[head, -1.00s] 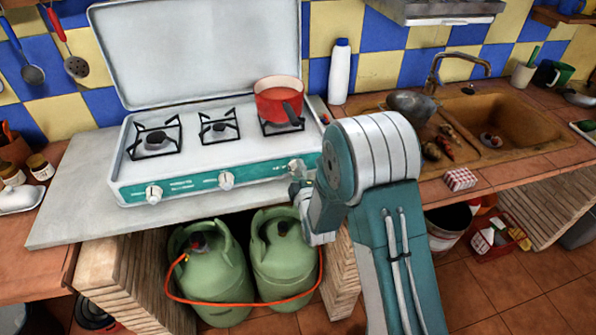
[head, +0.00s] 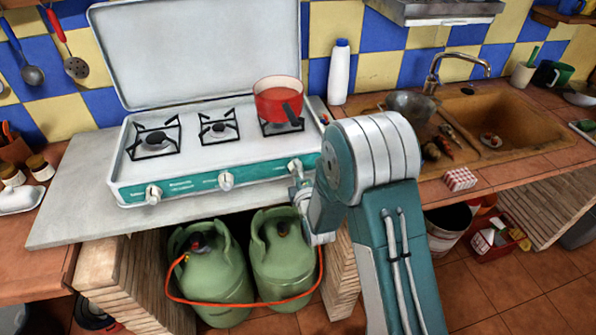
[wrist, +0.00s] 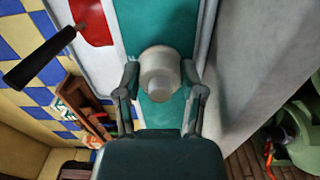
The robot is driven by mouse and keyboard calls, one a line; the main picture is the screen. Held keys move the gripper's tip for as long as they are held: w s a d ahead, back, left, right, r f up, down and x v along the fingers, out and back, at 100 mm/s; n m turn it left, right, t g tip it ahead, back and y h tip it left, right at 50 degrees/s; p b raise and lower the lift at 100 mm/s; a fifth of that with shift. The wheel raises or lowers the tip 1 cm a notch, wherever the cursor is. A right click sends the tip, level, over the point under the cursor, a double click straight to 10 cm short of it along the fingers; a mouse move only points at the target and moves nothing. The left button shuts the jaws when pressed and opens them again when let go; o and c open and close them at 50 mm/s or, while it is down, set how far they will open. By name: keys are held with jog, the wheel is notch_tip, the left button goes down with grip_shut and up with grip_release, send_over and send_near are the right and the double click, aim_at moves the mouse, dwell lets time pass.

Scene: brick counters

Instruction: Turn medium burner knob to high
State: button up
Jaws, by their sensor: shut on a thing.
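The white stove (head: 205,185) has a teal front panel with three pale knobs. The left knob (head: 153,194) and middle knob (head: 226,180) stand clear. My gripper (head: 302,194) is at the right knob (head: 295,166), below the red pan. In the wrist view my gripper (wrist: 161,80) is shut on this right knob (wrist: 160,66), with one finger at each side of it. The knob's markings cannot be read, and the frames do not tell which knob is the medium burner's.
A red pan (head: 278,97) sits on the right burner, its dark handle pointing forward over the stove. Two green gas bottles (head: 213,280) with an orange hose stand under the counter. A white bottle (head: 339,75) and the sink (head: 510,128) are to the right.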

jog(key=shift+a+f, duration=0.15)
jog(key=o, duration=1.1)
jog(key=shift+a, duration=0.15)
jog(key=shift+o, duration=0.2)
jog(key=shift+s, duration=0.1)
jog(key=shift+s+d, duration=0.2)
jog(key=shift+s, duration=0.05)
jog(key=v, duration=1.1)
